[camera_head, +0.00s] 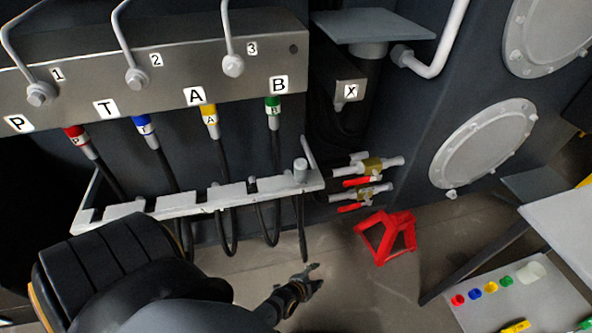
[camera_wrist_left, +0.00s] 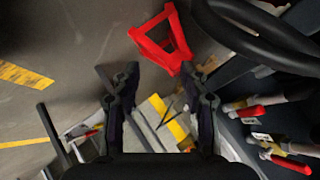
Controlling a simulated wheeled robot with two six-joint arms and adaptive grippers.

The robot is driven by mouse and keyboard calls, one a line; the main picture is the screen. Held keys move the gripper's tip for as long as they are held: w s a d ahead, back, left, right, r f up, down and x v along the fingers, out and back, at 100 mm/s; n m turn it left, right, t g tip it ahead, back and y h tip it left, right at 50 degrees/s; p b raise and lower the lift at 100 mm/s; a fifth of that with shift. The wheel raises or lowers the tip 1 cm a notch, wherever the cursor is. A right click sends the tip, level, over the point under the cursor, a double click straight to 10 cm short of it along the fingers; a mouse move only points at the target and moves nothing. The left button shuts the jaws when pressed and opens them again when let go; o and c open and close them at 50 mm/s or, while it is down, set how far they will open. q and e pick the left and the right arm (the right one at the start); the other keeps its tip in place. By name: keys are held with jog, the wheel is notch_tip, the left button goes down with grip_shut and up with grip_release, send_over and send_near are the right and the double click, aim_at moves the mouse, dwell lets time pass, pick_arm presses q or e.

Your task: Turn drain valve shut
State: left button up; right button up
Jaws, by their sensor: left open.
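Two brass valves with red lever handles sit on pale pipe stubs on the dark chassis. I cannot tell which one is the drain valve. In the head view the upper valve (camera_head: 373,164) has its red handle (camera_head: 361,181) just below it, roughly along the pipe. The lower valve (camera_head: 372,192) has its red handle (camera_head: 352,207) lying similarly. In the left wrist view the red handles (camera_wrist_left: 251,112) (camera_wrist_left: 291,163) show at the right. My left gripper (camera_head: 309,276) is open and empty, below and left of the valves, apart from them. My right gripper is not in view.
A red triangular stand (camera_head: 387,237) is on the floor right of my left gripper, below the valves. Black hoses hang from a grey bracket (camera_head: 215,196) at the left. A table with coloured caps (camera_head: 490,287) is at the lower right.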

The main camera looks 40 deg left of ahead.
pick_arm(q)
jog(key=s+a+f+n+g+p, duration=0.2)
jog(key=s+n+g+p, duration=0.1)
jog(key=s, duration=0.5)
jog(key=shift+s+f+p, duration=0.15)
jog(key=shift+s+p, duration=0.15)
jog(key=shift+p, duration=0.55)
jog(key=shift+c, duration=0.2)
